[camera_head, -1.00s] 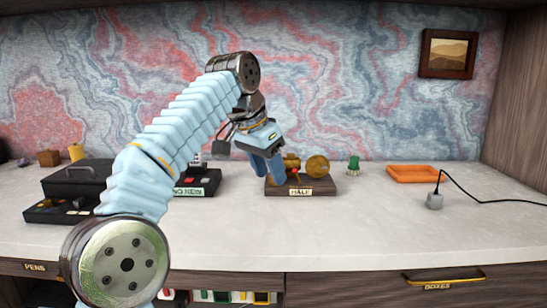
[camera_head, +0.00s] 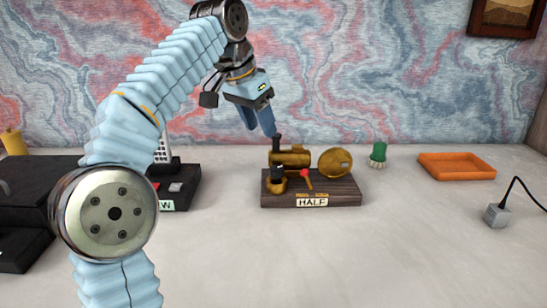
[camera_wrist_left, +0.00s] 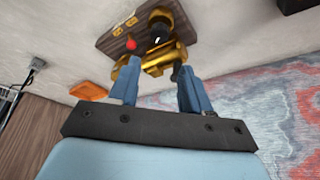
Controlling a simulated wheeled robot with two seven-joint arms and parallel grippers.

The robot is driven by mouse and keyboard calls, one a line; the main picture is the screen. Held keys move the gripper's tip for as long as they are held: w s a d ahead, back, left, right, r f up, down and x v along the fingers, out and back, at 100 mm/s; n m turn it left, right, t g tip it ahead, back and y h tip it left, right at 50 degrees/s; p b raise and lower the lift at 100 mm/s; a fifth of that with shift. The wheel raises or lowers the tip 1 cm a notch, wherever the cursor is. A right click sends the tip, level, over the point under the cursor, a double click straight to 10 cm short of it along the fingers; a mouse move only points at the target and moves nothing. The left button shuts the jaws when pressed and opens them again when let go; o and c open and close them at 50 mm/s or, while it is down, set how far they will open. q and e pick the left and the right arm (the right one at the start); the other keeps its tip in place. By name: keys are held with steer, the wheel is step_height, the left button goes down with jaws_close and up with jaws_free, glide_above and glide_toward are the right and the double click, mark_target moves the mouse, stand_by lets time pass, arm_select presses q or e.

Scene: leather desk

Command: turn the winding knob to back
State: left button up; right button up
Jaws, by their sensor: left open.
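A small brass machine (camera_head: 292,158) stands on a dark wooden base (camera_head: 340,190) labelled HALF. It has a black upright piece on top, a brass disc (camera_head: 335,162) at right and a red-tipped lever (camera_head: 306,176). A black knob (camera_head: 278,173) on a brass mount is at its front left; in the left wrist view the knob (camera_wrist_left: 160,27) bears a white mark. I cannot tell for sure which part is the winding knob. My left gripper (camera_head: 260,131) is open and empty, above and left of the machine's top. My right gripper is not in view.
A green brush-like object (camera_head: 378,154) and an orange tray (camera_head: 457,166) are at right, with a grey plug-like block (camera_head: 496,215) and its cable. Dark boxes (camera_head: 35,205) and a keypad-like device (camera_head: 178,186) are at left. The desk in front of the base is clear.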

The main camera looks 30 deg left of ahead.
mark_target(276, 168)
arm_select(q)
steer(key=x, duration=1.3)
steer(key=shift+d, duration=0.1)
steer(key=c, duration=0.8)
steer(key=shift+o, duration=0.2)
